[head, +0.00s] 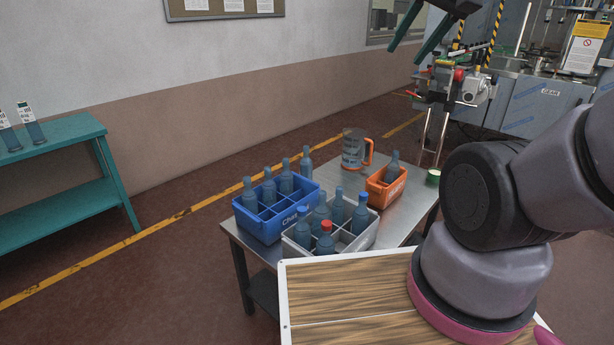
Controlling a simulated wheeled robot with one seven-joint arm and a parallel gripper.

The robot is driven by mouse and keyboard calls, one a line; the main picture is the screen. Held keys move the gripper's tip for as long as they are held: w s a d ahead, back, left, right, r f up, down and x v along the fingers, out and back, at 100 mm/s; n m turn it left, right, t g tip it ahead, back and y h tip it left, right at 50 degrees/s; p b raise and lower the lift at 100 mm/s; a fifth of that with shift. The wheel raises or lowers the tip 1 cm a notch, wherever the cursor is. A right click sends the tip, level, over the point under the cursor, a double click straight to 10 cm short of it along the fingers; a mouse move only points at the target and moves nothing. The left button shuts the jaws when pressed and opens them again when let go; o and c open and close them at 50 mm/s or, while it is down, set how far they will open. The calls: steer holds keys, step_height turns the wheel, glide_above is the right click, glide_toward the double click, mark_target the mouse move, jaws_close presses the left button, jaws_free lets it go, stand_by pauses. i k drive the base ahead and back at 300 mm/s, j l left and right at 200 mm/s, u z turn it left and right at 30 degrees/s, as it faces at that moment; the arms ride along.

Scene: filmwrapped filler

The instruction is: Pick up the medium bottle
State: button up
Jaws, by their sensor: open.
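Several blue-grey bottles stand on a metal table, and I cannot tell for sure which is the medium one. A blue crate (282,229) holds bottles (269,190), and another bottle (306,163) shows at its far corner. A grey divided crate (348,249) in front holds several, one with a red cap (325,242) and one with a blue cap (360,214). A small orange crate (377,195) holds a single bottle (393,168). My gripper (405,54) is at the top of the head view, its two dark green fingers apart and empty, away from the bottles.
The metal table (330,172) also bears a jug with an orange handle (354,150) and a green-and-white roll (433,177). A teal bench (60,136) with labelled bottles (33,128) stands left. Machinery (545,95) stands behind at right. Floor between bench and table is clear.

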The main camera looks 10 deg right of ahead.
mark_target(306, 163)
steer(key=k+u, duration=0.25)
steer(key=u, duration=0.15)
steer(key=k+j+u, duration=0.15)
steer(key=k+u, duration=0.25)
steer(key=i+l+u, duration=0.2)
steer(key=l, duration=0.35)
steer(key=l+u, duration=0.15)
steer(key=l, duration=0.35)
steer(key=i+l+u, duration=0.2)
steer(key=l, duration=2.8)
steer(key=k, duration=0.05)
